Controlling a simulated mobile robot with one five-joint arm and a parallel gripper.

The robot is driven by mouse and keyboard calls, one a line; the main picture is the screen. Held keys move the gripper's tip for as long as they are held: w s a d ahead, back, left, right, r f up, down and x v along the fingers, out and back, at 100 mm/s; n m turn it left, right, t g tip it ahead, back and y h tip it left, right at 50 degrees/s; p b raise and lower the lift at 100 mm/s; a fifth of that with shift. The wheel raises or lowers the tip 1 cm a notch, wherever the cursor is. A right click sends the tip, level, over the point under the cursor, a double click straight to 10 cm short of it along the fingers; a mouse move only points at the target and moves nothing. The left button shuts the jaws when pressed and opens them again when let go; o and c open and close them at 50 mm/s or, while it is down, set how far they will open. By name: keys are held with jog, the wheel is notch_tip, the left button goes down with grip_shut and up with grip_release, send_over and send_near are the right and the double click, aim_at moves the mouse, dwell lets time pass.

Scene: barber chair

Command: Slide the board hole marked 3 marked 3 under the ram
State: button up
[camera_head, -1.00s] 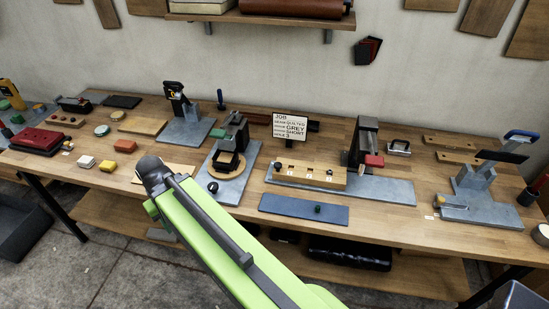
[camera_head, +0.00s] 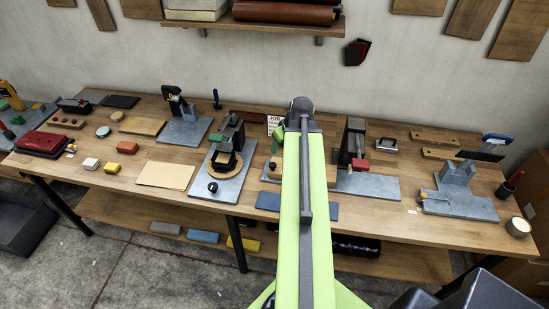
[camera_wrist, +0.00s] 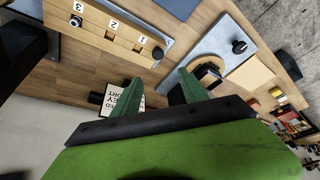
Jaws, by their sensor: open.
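The wooden board (camera_wrist: 95,27) carries the marks 3, 2 and 1 in the wrist view. The hole marked 3 (camera_wrist: 76,20) is at its upper left, with a round dark knob at it. In the head view my arm hides most of the board; a small end (camera_head: 268,172) shows left of the arm. The ram press (camera_head: 355,140), dark and upright with a red block low on it, stands right of my arm on a grey plate (camera_head: 370,186). My gripper (camera_wrist: 160,76) has its green fingers spread and empty, apart from the board.
The job card (camera_head: 274,124) stands behind the board, partly hidden. A press with a round wooden base (camera_head: 222,165) stands left of my arm. A blue mat (camera_head: 268,200) lies in front. A grey fixture (camera_head: 458,190) is at the right. Bare table lies between several items.

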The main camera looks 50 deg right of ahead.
aim_at(273, 164)
jog(key=b+x, duration=1.6)
jog(key=x, duration=0.1)
jog(key=shift+d+f, duration=0.25)
jog(key=shift+f, duration=0.05)
jog(key=shift+r, duration=0.1)
jog(key=shift+c, duration=0.4)
grip_shut()
